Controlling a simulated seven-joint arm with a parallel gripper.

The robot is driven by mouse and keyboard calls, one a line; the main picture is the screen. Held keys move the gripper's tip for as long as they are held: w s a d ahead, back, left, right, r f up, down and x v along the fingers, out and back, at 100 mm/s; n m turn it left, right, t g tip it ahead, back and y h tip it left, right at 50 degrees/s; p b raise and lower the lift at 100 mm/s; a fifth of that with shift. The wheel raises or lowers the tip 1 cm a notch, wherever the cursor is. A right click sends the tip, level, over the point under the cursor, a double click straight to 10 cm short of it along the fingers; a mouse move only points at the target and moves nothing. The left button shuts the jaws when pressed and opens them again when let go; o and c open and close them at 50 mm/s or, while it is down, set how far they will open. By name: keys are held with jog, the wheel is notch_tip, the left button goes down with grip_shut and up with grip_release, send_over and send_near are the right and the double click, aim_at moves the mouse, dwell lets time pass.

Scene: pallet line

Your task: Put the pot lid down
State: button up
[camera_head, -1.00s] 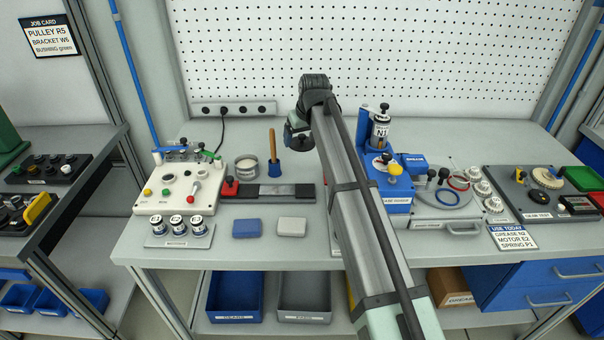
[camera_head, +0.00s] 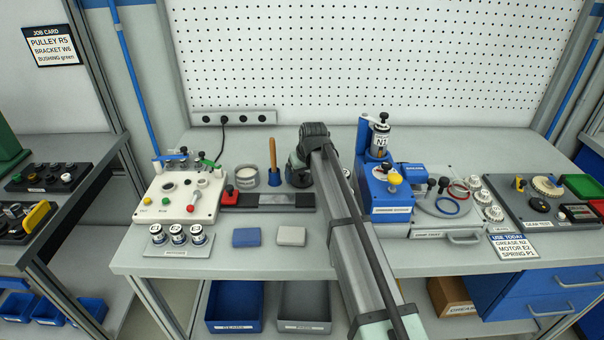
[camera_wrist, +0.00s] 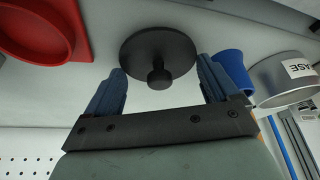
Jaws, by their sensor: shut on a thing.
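The pot lid (camera_wrist: 160,45) is a flat black disc with a round knob, knob side toward the wrist camera. My gripper (camera_wrist: 160,70) is shut on it, a blue finger at either side of its rim. In the head view my gripper (camera_head: 299,180) is low over the back of the bench, right of the blue cup, and largely hides the lid. I cannot tell whether the lid touches the bench. The open grease pot (camera_head: 247,177), a metal tin with pale contents, stands left of the cup; it also shows in the wrist view (camera_wrist: 275,85).
The blue cup (camera_head: 274,178) with a wooden handle stands close by, between lid and pot. A red round-dished holder (camera_wrist: 75,45) lies on the lid's other side. A dark bar fixture (camera_head: 265,200) lies in front.

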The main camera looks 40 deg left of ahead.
jog(key=shift+f, duration=0.1)
jog(key=o, duration=0.8)
jog(key=v, duration=1.2)
jog(key=shift+s+d, duration=0.1)
